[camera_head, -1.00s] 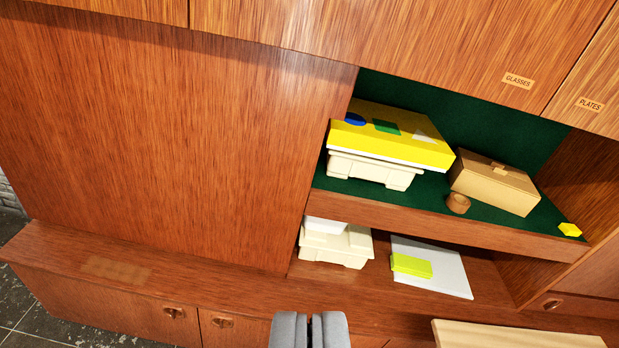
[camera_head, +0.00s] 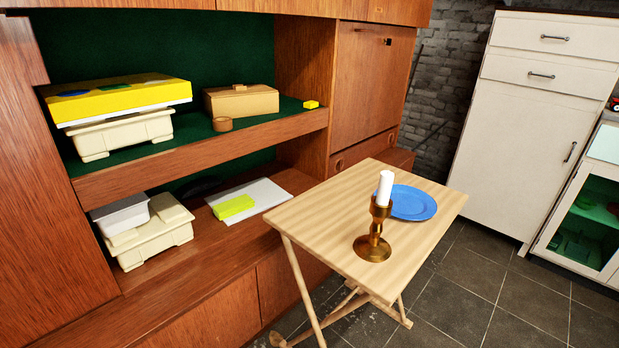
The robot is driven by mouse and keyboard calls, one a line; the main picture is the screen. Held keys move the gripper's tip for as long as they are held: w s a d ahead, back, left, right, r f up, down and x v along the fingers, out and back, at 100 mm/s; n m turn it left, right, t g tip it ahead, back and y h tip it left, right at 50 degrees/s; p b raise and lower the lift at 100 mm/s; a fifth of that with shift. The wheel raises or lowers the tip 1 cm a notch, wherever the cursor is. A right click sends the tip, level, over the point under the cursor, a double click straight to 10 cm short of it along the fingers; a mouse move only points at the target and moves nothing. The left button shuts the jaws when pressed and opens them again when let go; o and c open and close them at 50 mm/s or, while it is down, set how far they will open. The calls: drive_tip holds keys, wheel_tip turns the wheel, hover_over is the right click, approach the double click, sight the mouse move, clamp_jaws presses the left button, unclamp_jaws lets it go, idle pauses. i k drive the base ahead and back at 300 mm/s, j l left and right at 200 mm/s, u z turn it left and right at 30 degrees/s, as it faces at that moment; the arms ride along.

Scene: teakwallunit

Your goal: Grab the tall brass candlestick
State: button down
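The tall brass candlestick (camera_head: 375,238) stands upright on a small folding wooden table (camera_head: 325,222), near its front right edge. A white candle (camera_head: 385,187) is set in its top. The candlestick is right of the picture's middle. My gripper does not show in the current view, so its state and its distance from the candlestick cannot be seen.
A blue plate (camera_head: 413,203) lies just behind the candlestick on the table. The teak wall unit (camera_head: 200,160) stands left of and behind the table, with boxes on its shelves. A white cabinet (camera_head: 520,130) stands at the right. Tiled floor (camera_head: 480,300) is clear right of the table.

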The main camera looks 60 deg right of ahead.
sight(373, 249)
drive_tip(key=z, duration=1.2)
drive_tip(key=k+j+z, duration=0.1)
drive_tip(key=k+z, duration=0.15)
drive_tip(key=k, duration=0.2)
drive_tip(key=k+z, duration=0.25)
drive_tip(key=k, duration=0.2)
